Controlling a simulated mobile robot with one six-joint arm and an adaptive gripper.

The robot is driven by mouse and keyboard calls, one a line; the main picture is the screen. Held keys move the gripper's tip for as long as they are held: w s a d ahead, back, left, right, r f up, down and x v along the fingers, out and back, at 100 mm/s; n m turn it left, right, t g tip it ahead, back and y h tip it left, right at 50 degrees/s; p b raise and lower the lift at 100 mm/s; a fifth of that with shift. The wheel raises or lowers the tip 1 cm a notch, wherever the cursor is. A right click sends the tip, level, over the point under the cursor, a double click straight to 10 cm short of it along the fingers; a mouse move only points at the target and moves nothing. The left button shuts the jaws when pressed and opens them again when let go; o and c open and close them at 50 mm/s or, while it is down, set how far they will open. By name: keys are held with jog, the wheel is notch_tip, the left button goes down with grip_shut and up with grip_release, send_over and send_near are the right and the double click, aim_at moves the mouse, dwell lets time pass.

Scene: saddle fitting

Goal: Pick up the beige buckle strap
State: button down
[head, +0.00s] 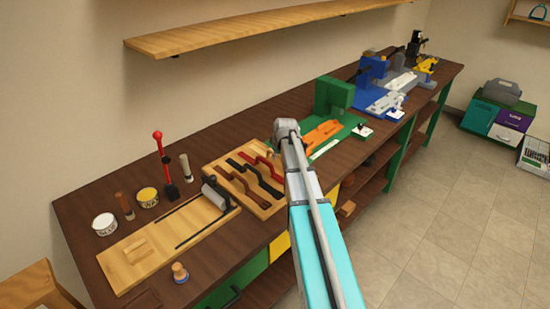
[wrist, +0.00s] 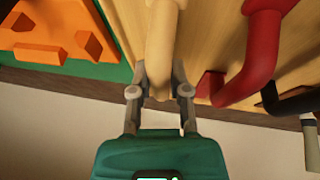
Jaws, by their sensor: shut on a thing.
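The beige buckle strap (wrist: 160,50) is a thick, pale, curved piece. It runs down from the top edge in the wrist view, over a light wooden board (wrist: 215,40). My gripper (wrist: 158,92) is shut on its lower end, with one grey finger on each side. I cannot tell whether the strap is lifted off the board. In the head view my arm hides both the strap and the gripper fingers.
A red strap (wrist: 262,50) and a dark strap (wrist: 285,100) lie right of the beige one. Left is an orange fixture (wrist: 60,30) on a green base. In the head view the strap board (head: 218,168) sits on the long brown bench (head: 85,205), below a wall shelf (head: 240,30).

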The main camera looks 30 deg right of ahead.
jog(key=shift+r+p, duration=1.4)
jog(key=shift+r, duration=0.1)
jog(key=s+d+r+p, duration=0.9)
jog(key=s+r+p, duration=0.1)
jog(key=shift+s, duration=0.3)
